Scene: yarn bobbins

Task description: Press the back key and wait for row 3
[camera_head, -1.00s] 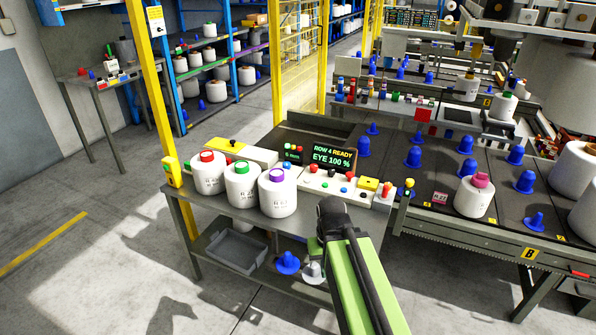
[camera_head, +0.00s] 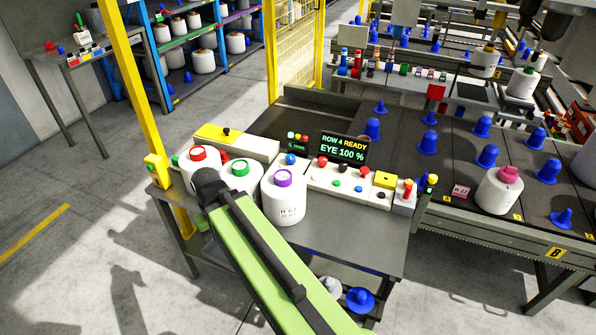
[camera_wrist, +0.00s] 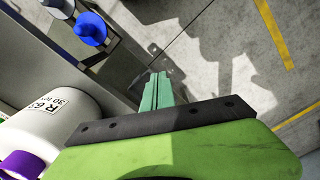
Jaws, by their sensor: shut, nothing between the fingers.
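The display (camera_head: 344,147) at the back of the table reads "ROW 4 READY" and "EYE 100 %". The white control panel (camera_head: 315,178) below it carries red, blue and green buttons and a yellow block (camera_head: 384,180) with a black knob. I cannot tell which one is the back key. In the wrist view my gripper (camera_wrist: 157,88) is shut and empty, over the lower shelf and floor, beside the purple-topped bobbin (camera_wrist: 50,120). In the head view my arm crosses the table front, its black end before the bobbins; the fingertips are not clear there.
Bobbins with red (camera_head: 197,154), green (camera_head: 240,169) and purple (camera_head: 284,196) tops stand close together on the table. Another yellow block (camera_head: 224,134) sits behind them. A pink-topped bobbin (camera_head: 499,192) and blue cones stand on the right conveyor. The table's front right is bare.

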